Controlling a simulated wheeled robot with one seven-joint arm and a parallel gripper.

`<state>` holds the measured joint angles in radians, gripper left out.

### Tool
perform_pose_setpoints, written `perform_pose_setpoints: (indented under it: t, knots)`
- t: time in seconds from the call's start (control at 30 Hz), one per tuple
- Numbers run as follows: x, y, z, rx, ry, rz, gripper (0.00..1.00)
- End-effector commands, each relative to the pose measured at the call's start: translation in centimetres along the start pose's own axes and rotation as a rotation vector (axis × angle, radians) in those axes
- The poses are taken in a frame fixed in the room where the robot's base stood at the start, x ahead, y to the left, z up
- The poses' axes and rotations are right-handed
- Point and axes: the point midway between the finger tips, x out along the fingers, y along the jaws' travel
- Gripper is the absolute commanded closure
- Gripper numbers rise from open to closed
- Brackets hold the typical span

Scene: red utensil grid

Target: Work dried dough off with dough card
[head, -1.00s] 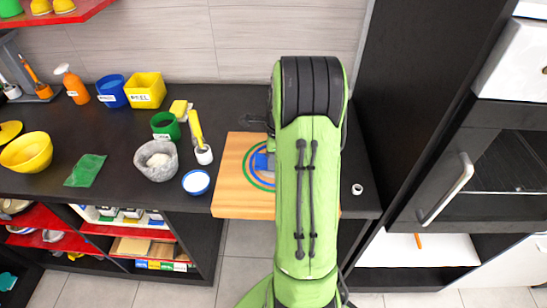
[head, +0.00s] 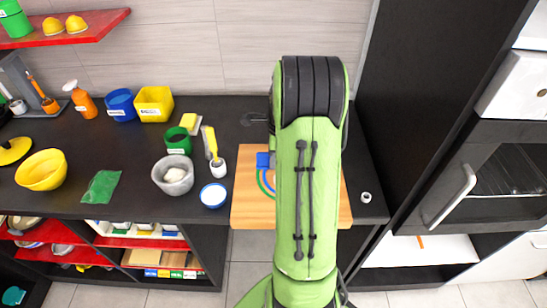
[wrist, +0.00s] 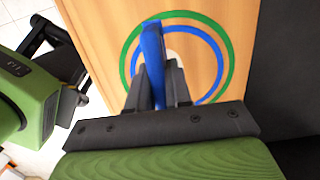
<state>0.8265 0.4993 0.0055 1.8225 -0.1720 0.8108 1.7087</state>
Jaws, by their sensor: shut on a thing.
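A blue dough card (wrist: 153,60) is held upright, edge-on, between the dark fingers of my gripper (wrist: 158,88) in the wrist view. A corner of the card (head: 263,160) shows beside my green arm in the head view. Under it is a wooden board (head: 246,213) with green and blue rings; the board also shows in the wrist view (wrist: 105,22). A pale patch (wrist: 174,57), perhaps the dried dough, lies inside the rings, partly hidden by the card and fingers. I cannot tell whether the card touches the board.
Left of the board stand a small blue bowl (head: 213,195), a grey bowl (head: 173,175), a white-and-yellow brush (head: 216,166) and a green cup (head: 178,141). A small white ring (head: 366,197) lies to the right, near a tall dark cabinet (head: 408,110).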

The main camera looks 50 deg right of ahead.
Motion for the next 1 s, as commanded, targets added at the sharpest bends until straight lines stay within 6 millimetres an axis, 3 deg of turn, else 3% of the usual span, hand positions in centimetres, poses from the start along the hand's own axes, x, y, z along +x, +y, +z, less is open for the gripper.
perform_pose_setpoints:
  t: [0.1, 0.27, 1.0]
  knots:
    - [-1.6, 0.0, 0.0, -0.003, 0.000, 0.000, 1.00]
    - [-2.4, 0.1, -0.1, -0.009, 0.000, 0.000, 1.00]
    - [-2.3, 0.1, -0.1, -0.009, 0.000, 0.001, 1.00]
